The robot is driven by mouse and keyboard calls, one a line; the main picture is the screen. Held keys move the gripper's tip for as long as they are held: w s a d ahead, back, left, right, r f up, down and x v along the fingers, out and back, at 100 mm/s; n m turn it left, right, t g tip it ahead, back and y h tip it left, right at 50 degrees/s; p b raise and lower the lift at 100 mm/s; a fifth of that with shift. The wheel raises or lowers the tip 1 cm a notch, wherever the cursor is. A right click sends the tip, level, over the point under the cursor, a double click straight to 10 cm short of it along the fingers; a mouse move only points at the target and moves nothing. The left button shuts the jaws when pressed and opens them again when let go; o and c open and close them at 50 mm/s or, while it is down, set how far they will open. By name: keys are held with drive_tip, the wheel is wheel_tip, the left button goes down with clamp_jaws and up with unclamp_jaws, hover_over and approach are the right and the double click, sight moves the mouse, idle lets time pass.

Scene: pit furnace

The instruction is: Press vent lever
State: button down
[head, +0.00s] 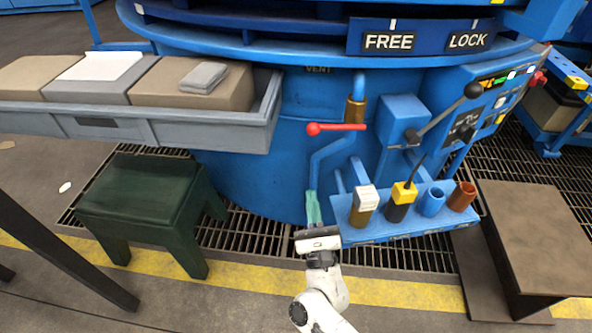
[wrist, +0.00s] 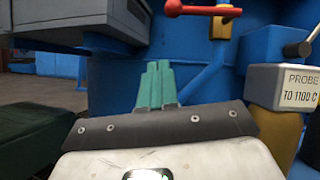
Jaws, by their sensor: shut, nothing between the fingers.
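The vent lever (head: 340,127) is a red handle with a round knob at its left end. It lies about level on a brass valve (head: 355,110) in a blue pipe, below a partly hidden VENT label (head: 318,69). In the wrist view the red lever (wrist: 205,10) is at the top, its upper part near the frame edge. My gripper (head: 312,196) has teal fingers, shut together and empty. It is below the lever in the head view, apart from it. The shut fingers (wrist: 159,66) point up below and left of the lever in the wrist view.
A blue rack (head: 390,236) with several tools and cups stands right of my gripper. A grey tray (head: 190,128) with blocks juts out at the upper left. A dark green stool (head: 145,195) stands left. Black-knobbed levers (head: 440,118) are at the right.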

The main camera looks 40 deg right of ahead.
drive_tip(key=m+h, duration=0.1)
drive_tip(key=f+m+g+h, duration=0.1)
drive_tip(key=s+m+h+b, duration=0.1)
drive_tip(key=m, duration=0.1)
drive_tip(key=shift+s+f, duration=0.1)
drive_tip(key=shift+f, duration=0.2)
drive_tip(key=shift+r, duration=0.1)
drive_tip(key=s+a+r+x, duration=0.1)
drive_tip(key=r+x, duration=0.1)
drive_tip(key=x, duration=1)
drive_tip(key=shift+w+d+r, duration=0.2)
drive_tip(key=shift+w, duration=0.05)
drive_tip(key=shift+w+r, duration=0.1)
